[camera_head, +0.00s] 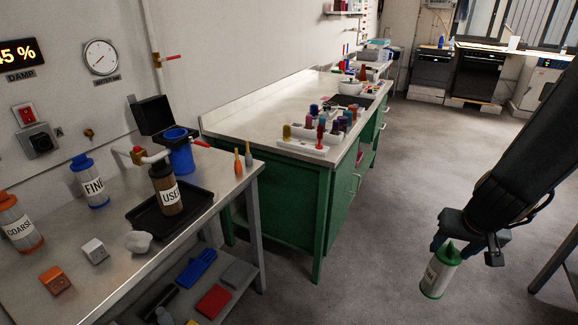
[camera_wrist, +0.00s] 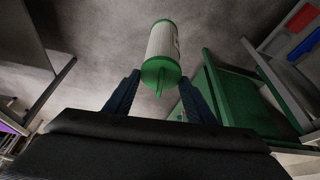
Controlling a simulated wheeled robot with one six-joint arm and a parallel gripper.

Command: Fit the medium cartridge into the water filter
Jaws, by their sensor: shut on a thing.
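My gripper (camera_head: 462,232) is shut on a white cartridge with green ends (camera_head: 438,274). It holds the cartridge tilted over the open floor at the right, well away from the benches. The cartridge's label is too small to read. In the wrist view the cartridge (camera_wrist: 163,45) sits between and beyond the dark blue fingers (camera_wrist: 158,92), its green end toward me. The water filter appears to be the blue housing (camera_head: 181,153) on the left bench, beside white piping with red handles. A black lid (camera_head: 153,115) stands open by it. The housing's inside is hidden.
A brown USED cartridge (camera_head: 167,188) stands upright in a black tray (camera_head: 144,218) before the housing. FINE (camera_head: 89,184) and COARSE (camera_head: 20,222) cartridges stand on the left bench (camera_head: 110,267). A green cabinet bench (camera_head: 290,203) stands behind. Floor between is clear.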

